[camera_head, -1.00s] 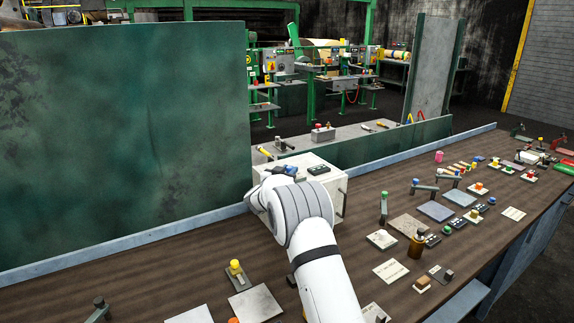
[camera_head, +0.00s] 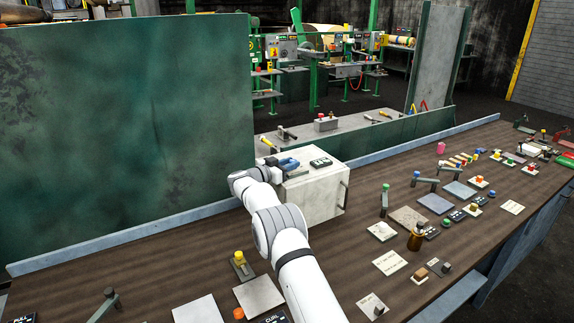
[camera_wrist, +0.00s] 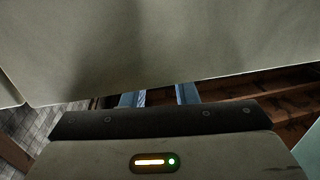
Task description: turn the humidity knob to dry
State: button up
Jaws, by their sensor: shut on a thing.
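A cream box (camera_head: 312,200) stands on the bench against the back edge, with a dark label plate (camera_head: 320,163) on top. My gripper (camera_head: 287,163) shows as a small blue and grey shape at the top left of the box, beyond the end of my white arm. In the wrist view, two blue-grey fingers (camera_wrist: 160,97) reach past a dark bar, and a pale panel (camera_wrist: 170,45) covers their tips. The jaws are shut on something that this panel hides. I cannot make out the humidity knob or its setting.
A tall green panel (camera_head: 125,130) rises behind the bench at left. A handle (camera_head: 346,197) is on the box's right side. An amber bottle (camera_head: 416,239), a green-topped lever (camera_head: 384,200) and several plates and knobs crowd the brown bench (camera_head: 150,263) to the right.

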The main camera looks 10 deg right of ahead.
jog(key=shift+d, duration=0.25)
jog(key=o, duration=1)
jog(key=shift+s, duration=0.1)
jog(key=shift+a, duration=0.15)
jog(key=b+v, duration=0.2)
jog(key=v, duration=0.5)
jog(key=shift+s+a, duration=0.15)
jog(key=shift+a, duration=0.1)
jog(key=shift+r, duration=0.1)
jog(key=shift+c, duration=0.2)
